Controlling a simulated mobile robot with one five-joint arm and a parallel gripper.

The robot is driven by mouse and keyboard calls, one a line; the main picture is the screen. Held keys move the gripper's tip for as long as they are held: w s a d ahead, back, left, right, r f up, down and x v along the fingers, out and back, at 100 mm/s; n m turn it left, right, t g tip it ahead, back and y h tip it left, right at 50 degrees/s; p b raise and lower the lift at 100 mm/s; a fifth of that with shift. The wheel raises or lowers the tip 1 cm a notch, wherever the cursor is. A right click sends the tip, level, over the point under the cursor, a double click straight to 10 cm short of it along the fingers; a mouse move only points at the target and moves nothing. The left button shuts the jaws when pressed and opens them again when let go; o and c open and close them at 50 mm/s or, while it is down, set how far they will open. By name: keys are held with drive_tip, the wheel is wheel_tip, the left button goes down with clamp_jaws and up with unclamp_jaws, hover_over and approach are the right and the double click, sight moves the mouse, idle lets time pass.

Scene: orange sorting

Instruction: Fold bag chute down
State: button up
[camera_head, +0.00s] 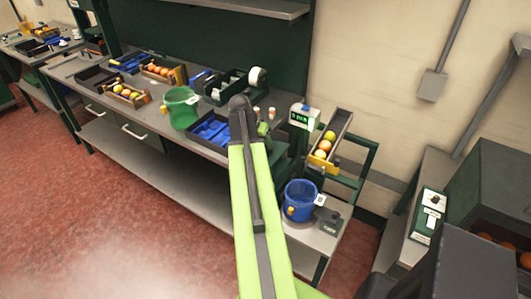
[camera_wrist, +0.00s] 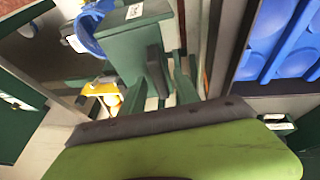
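A sloped dark chute (camera_head: 342,124) holds several orange and yellow fruits at the right end of the bench. A yellow piece (camera_head: 321,162) crosses its lower end, and a yellow piece with fruit also shows in the wrist view (camera_wrist: 100,89). A blue bucket (camera_head: 300,197) with a white tag stands below the chute; a blue rounded thing, probably this bucket, is in the wrist view (camera_wrist: 88,32). I cannot tell which part is the bag chute. My lime-green arm reaches up over the bench, left of the chute. My gripper's fingers cannot be made out clearly.
A green box with a lit display (camera_head: 303,117) stands just left of the chute. A tray with blue inserts (camera_head: 212,131) and a green bucket (camera_head: 180,106) are on the bench left of my arm. A control box (camera_head: 428,214) stands at the right. Red floor lies open at left.

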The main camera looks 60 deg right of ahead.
drive_tip(key=shift+s+d+f, duration=0.1)
drive_tip(key=shift+d+f, duration=0.1)
drive_tip(key=shift+f, duration=0.3)
drive_tip(key=shift+c, duration=0.2)
clamp_jaws()
idle(0.8)
